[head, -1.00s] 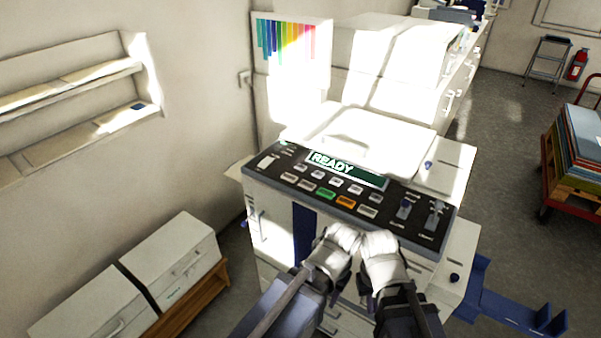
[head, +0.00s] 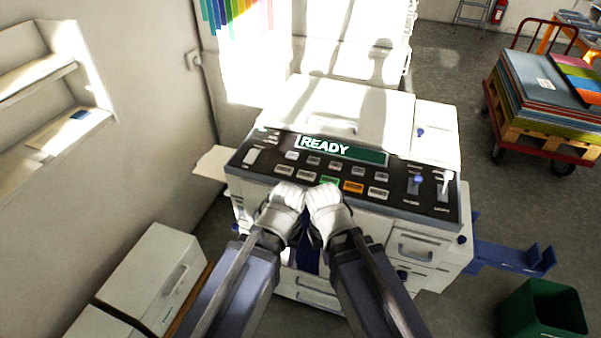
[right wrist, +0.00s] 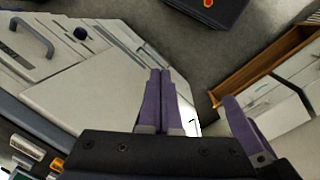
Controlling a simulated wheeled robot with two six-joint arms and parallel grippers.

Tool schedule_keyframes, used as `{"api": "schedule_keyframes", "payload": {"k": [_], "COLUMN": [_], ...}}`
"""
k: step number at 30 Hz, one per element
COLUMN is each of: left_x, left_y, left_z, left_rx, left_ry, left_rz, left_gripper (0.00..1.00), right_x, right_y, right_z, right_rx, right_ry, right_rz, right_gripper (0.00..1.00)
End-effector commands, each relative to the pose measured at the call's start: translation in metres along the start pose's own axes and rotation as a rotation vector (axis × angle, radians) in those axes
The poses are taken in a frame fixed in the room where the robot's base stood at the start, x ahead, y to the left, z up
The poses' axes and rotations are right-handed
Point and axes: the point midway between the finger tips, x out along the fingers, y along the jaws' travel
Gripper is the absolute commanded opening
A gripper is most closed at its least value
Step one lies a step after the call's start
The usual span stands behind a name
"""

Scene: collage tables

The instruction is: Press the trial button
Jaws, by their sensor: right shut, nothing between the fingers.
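The machine's dark control panel (head: 398,178) faces me in the head view, with a display (head: 342,150) reading READY. It carries several grey buttons, a green button (head: 330,181) and an orange button (head: 353,187). Their labels are too small to read, so I cannot tell which is trial. My right gripper (head: 322,192) is at the panel's front edge, just below the green button and partly covering it. It is shut and empty; its purple fingers (right wrist: 160,98) lie together in the right wrist view. My left gripper (head: 288,192) is close beside it on the left; its fingers are unclear.
Sliders (head: 416,184) stand at the panel's right end. A blue bracket (head: 510,258) sticks out right of the machine, near a green bin (head: 541,310). A loaded cart (head: 545,140) stands farther right. White cabinets (head: 140,275) are at the lower left.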

Motion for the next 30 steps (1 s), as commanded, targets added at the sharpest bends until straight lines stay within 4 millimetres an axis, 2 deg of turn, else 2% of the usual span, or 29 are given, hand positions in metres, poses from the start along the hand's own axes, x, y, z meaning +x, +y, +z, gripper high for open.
{"api": "schedule_keyframes", "payload": {"k": [5, 8, 11, 15, 18, 21, 25, 30], "left_x": [-0.001, -0.009, -0.027, -0.054, -0.069, -0.080, -0.090, -0.094], "left_y": [0.000, -0.001, -0.003, -0.005, -0.007, -0.008, -0.009, -0.009], "left_z": [0.000, 0.001, 0.002, 0.003, 0.004, 0.005, 0.005, 0.005], "left_rx": [0.000, 0.000, 0.000, 0.001, 0.001, 0.001, 0.002, 0.002], "left_ry": [0.000, 0.000, 0.000, 0.000, 0.000, 0.000, 0.000, 0.000], "left_rz": [0.000, 0.000, 0.000, 0.000, 0.000, 0.000, 0.000, 0.000], "left_gripper": [0.50, 0.50, 0.50, 0.50, 0.50, 0.50, 0.50, 0.50], "right_x": [-0.001, -0.010, -0.030, -0.071, -0.102, -0.129, -0.155, -0.170], "right_y": [0.000, -0.001, -0.004, -0.001, 0.008, 0.022, 0.038, 0.049], "right_z": [-0.001, -0.016, -0.054, -0.125, -0.169, -0.204, -0.234, -0.251], "right_rx": [0.001, 0.006, 0.025, 0.083, 0.136, 0.189, 0.246, 0.284], "right_ry": [0.002, 0.032, 0.117, 0.294, 0.418, 0.524, 0.623, 0.684], "right_rz": [-0.002, -0.039, -0.133, -0.302, -0.403, -0.478, -0.542, -0.578], "right_gripper": [0.00, 0.00, 0.00, 0.00, 0.00, 0.00, 0.00, 0.00]}}
